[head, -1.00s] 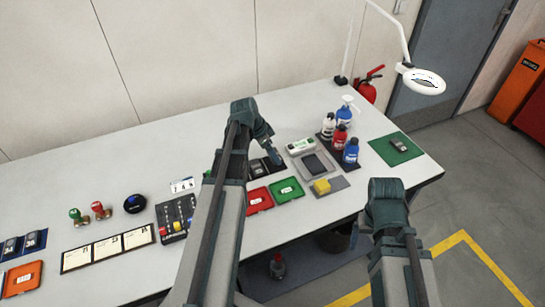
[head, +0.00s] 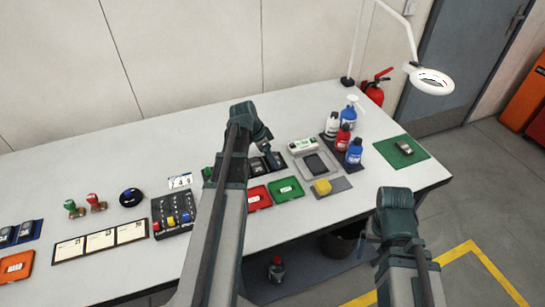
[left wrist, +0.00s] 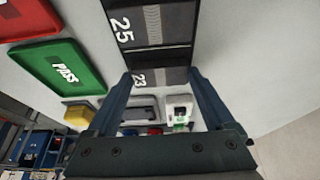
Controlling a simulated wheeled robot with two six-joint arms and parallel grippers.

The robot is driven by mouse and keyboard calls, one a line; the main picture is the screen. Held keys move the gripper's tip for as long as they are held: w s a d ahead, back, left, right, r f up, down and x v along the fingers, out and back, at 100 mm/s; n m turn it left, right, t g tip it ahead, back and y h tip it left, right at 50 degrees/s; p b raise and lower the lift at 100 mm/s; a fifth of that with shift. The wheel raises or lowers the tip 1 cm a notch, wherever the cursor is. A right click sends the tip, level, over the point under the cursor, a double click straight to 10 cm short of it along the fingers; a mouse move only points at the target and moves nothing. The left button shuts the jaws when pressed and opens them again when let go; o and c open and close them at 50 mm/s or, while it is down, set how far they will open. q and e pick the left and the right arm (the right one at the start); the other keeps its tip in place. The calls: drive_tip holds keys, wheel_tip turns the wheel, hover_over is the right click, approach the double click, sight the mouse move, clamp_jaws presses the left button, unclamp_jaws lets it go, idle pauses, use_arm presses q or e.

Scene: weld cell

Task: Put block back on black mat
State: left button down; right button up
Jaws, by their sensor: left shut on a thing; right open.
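My left gripper (left wrist: 161,74) is shut on a dark grey block marked 23 (left wrist: 152,78), seen between its fingertips in the left wrist view. Another dark block, marked 25 (left wrist: 150,22), is just beyond it at the top, on the black mat (left wrist: 172,55). I cannot tell whether the held block touches the mat. In the head view my left arm hides part of the mat area, and a dark block (head: 276,160) shows beside the left gripper (head: 264,144). My right gripper (head: 371,229) is open, empty and off the table's front edge.
Red (head: 258,197) and green (head: 287,189) trays lie in front of the mat. A yellow block (head: 322,187), a grey tray with a dark device (head: 316,163) and several bottles (head: 344,139) stand to the right. A control box (head: 173,213) is to the left.

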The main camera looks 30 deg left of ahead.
use_arm(q)
drive_tip(key=shift+f, duration=0.2)
unclamp_jaws()
drive_tip(key=shift+r, duration=0.1)
drive_tip(key=shift+r, duration=0.1)
drive_tip(key=p+v, duration=1.1)
drive_tip(key=v, duration=0.1)
drive_tip(key=shift+d, duration=0.15)
